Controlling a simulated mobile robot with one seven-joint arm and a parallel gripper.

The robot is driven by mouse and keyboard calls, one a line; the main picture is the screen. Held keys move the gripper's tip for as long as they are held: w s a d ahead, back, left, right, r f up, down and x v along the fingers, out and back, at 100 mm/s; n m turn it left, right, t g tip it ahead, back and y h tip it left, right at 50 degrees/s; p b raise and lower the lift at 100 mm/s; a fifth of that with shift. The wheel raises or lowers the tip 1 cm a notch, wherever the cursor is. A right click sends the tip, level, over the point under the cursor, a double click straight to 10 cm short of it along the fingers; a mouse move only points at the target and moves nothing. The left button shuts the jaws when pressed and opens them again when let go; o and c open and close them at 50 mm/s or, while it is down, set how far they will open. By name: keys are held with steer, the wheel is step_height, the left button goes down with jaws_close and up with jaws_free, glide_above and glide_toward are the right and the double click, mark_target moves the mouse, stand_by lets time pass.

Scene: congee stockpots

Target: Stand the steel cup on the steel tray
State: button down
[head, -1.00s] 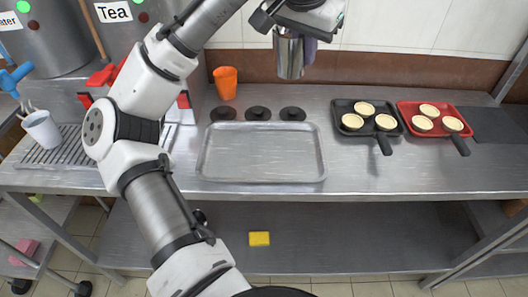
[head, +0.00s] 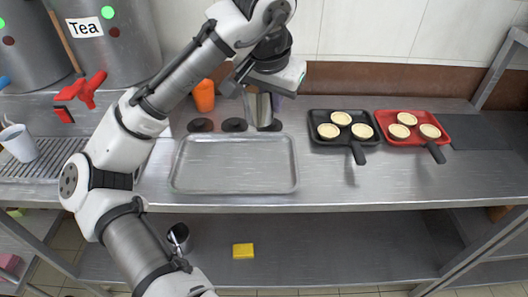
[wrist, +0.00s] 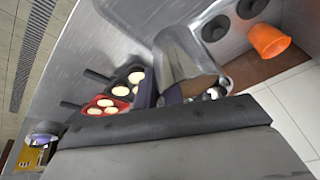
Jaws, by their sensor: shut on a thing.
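The steel cup (head: 258,107) hangs upright from my gripper (head: 264,90), just behind the tray's back right part in the head view. My gripper is shut on it; the fingers are mostly hidden in the head view. In the wrist view the shiny cup (wrist: 185,50) sits against a dark finger (wrist: 145,88). The steel tray (head: 235,165) lies flat on the counter and is empty. The cup is not over the tray's middle, and its exact height is hard to tell.
Black discs (head: 200,125) lie behind the tray, partly covered by the cup. An orange cup (head: 204,95) stands behind them. Black (head: 345,127) and red (head: 412,127) pans with pale rounds are to the right. A tea urn (head: 110,45) stands at the back left.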

step_height(320, 180, down, 14)
steer(key=shift+r+b, duration=0.25)
steer(key=shift+b, duration=0.05)
steer(key=shift+f, duration=0.1)
steer(key=c, duration=1.5)
jaws_free()
steer(key=v, duration=1.2)
steer(key=shift+s+p, duration=0.1)
steer(key=shift+p, duration=0.3)
